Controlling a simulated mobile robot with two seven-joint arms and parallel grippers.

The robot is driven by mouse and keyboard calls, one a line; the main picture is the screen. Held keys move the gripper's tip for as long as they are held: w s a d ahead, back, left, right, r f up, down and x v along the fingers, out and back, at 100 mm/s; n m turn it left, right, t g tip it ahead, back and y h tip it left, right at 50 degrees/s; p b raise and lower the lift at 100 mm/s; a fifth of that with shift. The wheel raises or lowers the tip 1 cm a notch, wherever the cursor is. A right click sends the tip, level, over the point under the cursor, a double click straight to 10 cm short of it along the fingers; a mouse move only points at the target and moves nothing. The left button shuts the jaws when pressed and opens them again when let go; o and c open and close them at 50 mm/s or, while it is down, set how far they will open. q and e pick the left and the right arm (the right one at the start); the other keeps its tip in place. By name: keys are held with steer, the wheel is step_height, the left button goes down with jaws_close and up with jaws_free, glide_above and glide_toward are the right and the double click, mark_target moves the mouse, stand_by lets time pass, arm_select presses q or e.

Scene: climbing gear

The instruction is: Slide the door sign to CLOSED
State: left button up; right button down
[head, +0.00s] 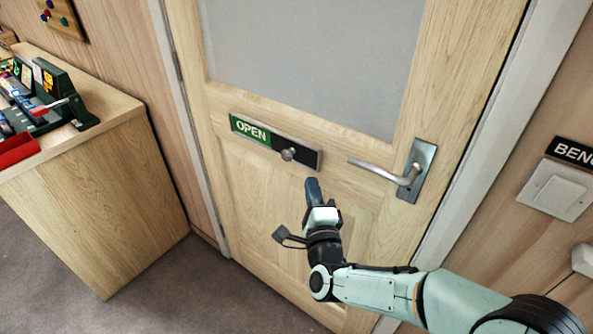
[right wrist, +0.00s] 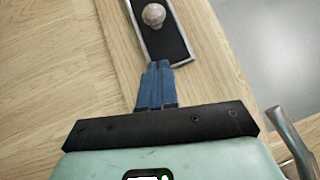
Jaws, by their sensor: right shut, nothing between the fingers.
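The door sign (head: 252,131) is a narrow framed strip on the wooden door. Its left part is green and reads OPEN; its right part is a black panel with a round knob (head: 288,154). In the right wrist view the black end of the sign (right wrist: 170,42) and the knob (right wrist: 153,14) show at the top. My right gripper (head: 312,184) is shut and empty, its blue fingers together, just below the right end of the sign. In the right wrist view the fingertips (right wrist: 158,66) are close to the frame's end; I cannot tell whether they touch. My left gripper is not in view.
A lever door handle (head: 408,176) is right of the sign. A wooden cabinet (head: 110,190) with gear and a red tray (head: 16,150) stands at left. A light switch (head: 556,189) is on the right wall. The door around the sign is clear.

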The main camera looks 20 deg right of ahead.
mark_target(293, 153)
steer(key=w, duration=0.2)
steer(key=w+a+r, duration=0.1)
steer(key=w+a, duration=0.1)
steer(key=w, duration=0.1)
steer(key=shift+w+r, duration=0.15)
steer(key=shift+w, duration=0.15)
steer(key=shift+a, duration=0.1)
